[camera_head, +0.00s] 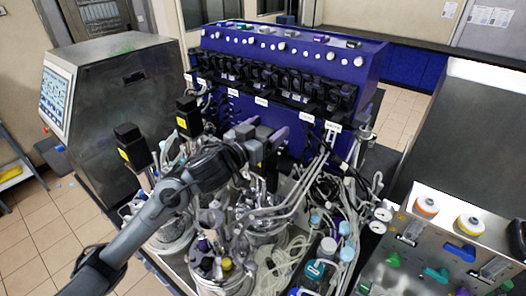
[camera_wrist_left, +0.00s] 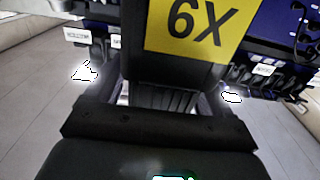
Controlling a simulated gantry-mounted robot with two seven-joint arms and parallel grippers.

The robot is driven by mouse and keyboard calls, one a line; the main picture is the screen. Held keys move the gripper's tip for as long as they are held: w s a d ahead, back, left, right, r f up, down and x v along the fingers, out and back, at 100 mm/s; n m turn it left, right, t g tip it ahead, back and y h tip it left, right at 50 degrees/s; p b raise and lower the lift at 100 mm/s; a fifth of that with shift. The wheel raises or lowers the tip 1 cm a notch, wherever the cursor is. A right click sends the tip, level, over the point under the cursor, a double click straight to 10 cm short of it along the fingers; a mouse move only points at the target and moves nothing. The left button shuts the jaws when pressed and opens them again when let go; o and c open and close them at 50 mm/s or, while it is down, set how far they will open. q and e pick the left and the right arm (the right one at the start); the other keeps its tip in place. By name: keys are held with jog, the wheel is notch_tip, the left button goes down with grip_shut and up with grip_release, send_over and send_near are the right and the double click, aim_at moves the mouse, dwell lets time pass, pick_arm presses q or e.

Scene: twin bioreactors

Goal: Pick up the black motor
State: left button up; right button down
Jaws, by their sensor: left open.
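A black motor with a yellow "6X" label (camera_wrist_left: 195,28) fills the upper middle of the left wrist view. In the head view it is mostly hidden behind my left gripper (camera_head: 262,138), with a bit of yellow showing. My left gripper is open, and its fingers stand on either side of the motor in the left wrist view (camera_wrist_left: 156,98). I cannot tell whether they touch it. Two other black motors with yellow labels, one at the left (camera_head: 128,138) and one behind it (camera_head: 187,114), stand upright on the vessels. My right gripper is not in view.
A purple-blue control unit (camera_head: 300,62) with a row of black pumps stands behind. Glass vessels (camera_head: 170,235) and tangled tubing (camera_head: 290,250) crowd below the gripper. A grey cabinet with a screen (camera_head: 110,95) is at the left, and a metal panel with coloured fittings (camera_head: 450,240) at the right.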

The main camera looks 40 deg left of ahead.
pick_arm(q)
jog(key=shift+w, duration=0.2)
jog(key=shift+c, duration=0.5)
grip_shut()
jog(key=shift+r, duration=0.15)
